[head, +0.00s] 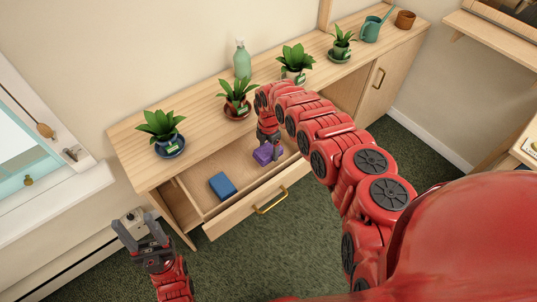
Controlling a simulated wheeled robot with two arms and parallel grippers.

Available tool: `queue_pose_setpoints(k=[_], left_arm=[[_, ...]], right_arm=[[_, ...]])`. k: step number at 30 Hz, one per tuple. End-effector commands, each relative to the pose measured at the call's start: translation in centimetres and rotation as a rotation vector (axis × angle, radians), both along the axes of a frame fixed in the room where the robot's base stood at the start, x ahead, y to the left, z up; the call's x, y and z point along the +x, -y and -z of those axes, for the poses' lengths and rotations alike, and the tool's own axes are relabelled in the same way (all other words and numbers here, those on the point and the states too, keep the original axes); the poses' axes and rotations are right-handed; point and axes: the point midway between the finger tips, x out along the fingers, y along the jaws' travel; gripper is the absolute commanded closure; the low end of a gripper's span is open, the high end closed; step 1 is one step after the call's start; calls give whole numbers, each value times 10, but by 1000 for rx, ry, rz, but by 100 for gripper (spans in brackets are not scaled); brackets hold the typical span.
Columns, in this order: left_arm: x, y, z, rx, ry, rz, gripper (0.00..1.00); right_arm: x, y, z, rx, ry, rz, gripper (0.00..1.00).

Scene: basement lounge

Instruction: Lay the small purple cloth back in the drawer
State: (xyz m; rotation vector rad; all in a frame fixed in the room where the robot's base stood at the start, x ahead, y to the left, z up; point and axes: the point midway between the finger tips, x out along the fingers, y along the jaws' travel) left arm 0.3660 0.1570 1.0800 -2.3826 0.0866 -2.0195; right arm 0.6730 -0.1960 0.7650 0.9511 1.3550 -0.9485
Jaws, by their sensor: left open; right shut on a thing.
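The small purple cloth (264,155) is a folded bundle at the right side of the open drawer (232,214). My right gripper (267,141) points down from above and is shut on the purple cloth. The cloth is over the drawer's inside; I cannot tell whether it touches the drawer floor. A blue folded cloth or block (222,186) lies in the left part of the same drawer. My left gripper (139,229) is open and empty, left of the drawer and apart from it.
The wooden cabinet (196,117) bears several potted plants, a green bottle (242,60), a teal watering can (372,29) and a brown pot (404,19). The drawer's brass handle (271,202) sticks out in front. Green carpet lies clear before the drawer.

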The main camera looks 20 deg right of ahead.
Motion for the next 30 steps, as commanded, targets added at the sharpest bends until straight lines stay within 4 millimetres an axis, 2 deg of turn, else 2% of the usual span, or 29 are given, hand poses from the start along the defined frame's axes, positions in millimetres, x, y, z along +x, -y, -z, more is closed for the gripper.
queue_pose_setpoints(k=[8, 12, 21, 22, 24, 30], left_arm=[[0, 0, 4, 0, 0, 0, 46], [0, 0, 18, 0, 0, 0, 46], [0, 0, 18, 0, 0, 0, 46], [0, 0, 18, 0, 0, 0, 46], [0, 0, 18, 0, 0, 0, 46], [0, 0, 18, 0, 0, 0, 46]], right_arm=[[1, -1, 20, -1, 4, -1, 63], [1, 0, 42, -1, 3, 1, 63], [0, 2, 45, -3, 1, 0, 63], [0, 2, 45, -3, 1, 0, 13], [0, 1, 45, -2, 2, 0, 1], [1, 1, 45, -2, 2, 0, 0]])
